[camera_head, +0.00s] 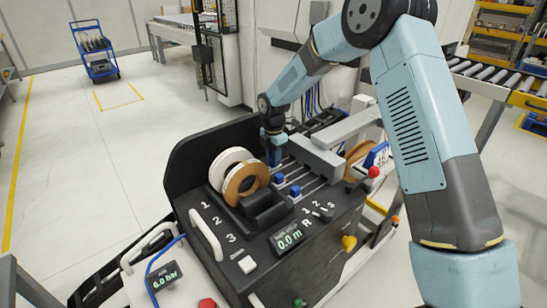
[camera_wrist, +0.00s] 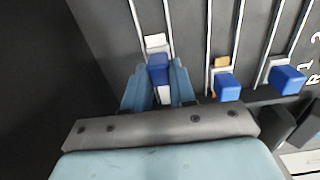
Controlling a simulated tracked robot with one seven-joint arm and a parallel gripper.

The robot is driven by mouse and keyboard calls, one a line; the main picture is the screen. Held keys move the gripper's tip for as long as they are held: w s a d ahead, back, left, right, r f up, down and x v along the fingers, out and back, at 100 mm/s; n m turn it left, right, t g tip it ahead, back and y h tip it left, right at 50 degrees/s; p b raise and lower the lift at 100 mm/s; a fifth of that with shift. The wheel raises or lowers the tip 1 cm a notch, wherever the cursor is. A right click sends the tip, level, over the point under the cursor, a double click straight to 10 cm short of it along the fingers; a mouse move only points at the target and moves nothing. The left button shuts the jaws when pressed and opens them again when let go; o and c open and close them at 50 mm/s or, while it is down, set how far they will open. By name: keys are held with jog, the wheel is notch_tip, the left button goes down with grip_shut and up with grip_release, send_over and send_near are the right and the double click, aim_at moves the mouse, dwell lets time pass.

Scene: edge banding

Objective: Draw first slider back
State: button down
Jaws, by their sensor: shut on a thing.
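The first slider (camera_wrist: 158,72), a blue block on a pair of pale rails, is at the left of the wrist view. A white piece (camera_wrist: 155,42) sits just beyond it. My gripper (camera_wrist: 158,66) has its two light-blue fingers on either side of this block and is shut on it. In the head view my gripper (camera_head: 273,150) reaches down to the slider bed behind the reels and largely hides the first slider. Two other blue sliders, the middle one (camera_wrist: 227,87) with a tan piece beyond it and the far one (camera_wrist: 288,79), stand apart to the right.
White and brown reels (camera_head: 246,183) stand left of the sliders. A grey beam (camera_head: 316,157) crosses the bed close right of my gripper. A dark curved guard (camera_head: 195,150) rises at the left.

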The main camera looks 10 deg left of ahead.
jog(key=shift+a, duration=0.1)
jog(key=shift+s+a, duration=1.55)
jog(key=shift+s, duration=0.2)
jog(key=c, duration=0.9)
grip_release()
notch_tip(320, 180, up, 14)
jog(key=shift+f, duration=0.1)
